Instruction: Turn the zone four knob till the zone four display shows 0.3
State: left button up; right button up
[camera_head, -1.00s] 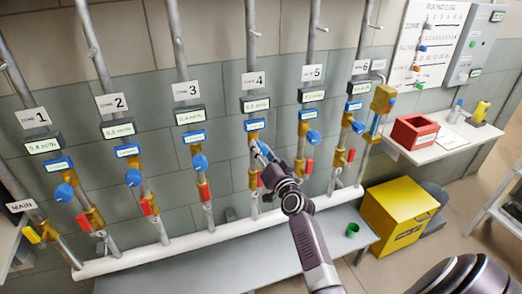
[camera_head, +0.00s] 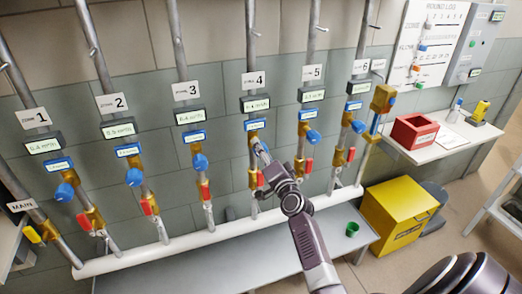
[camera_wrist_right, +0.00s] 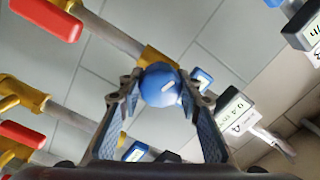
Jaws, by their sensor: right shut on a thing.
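The zone four knob is a blue round knob (camera_wrist_right: 161,85) in the right wrist view, with a pale mark on its face. My right gripper (camera_wrist_right: 158,92) is shut on it, one finger on each side. In the head view the right gripper (camera_head: 259,149) reaches the zone 4 pipe and mostly hides the knob. The zone four display (camera_head: 255,104) is under the sign 4 (camera_head: 253,80); it is small there. In the right wrist view this display (camera_wrist_right: 235,107) is tilted and seems to read 0.4. My left gripper is not in view.
Neighbouring pipes carry similar blue knobs, at zone 3 (camera_head: 200,161) and zone 5 (camera_head: 313,137). A red lever (camera_head: 260,178) is just below my right gripper. A grey bench (camera_head: 210,265) runs below, with a green cup (camera_head: 352,229). A yellow box (camera_head: 400,212) stands right.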

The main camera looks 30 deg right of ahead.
jog(key=o, duration=1.2)
jog(key=shift+c, duration=0.2)
jog(key=v, duration=1.2)
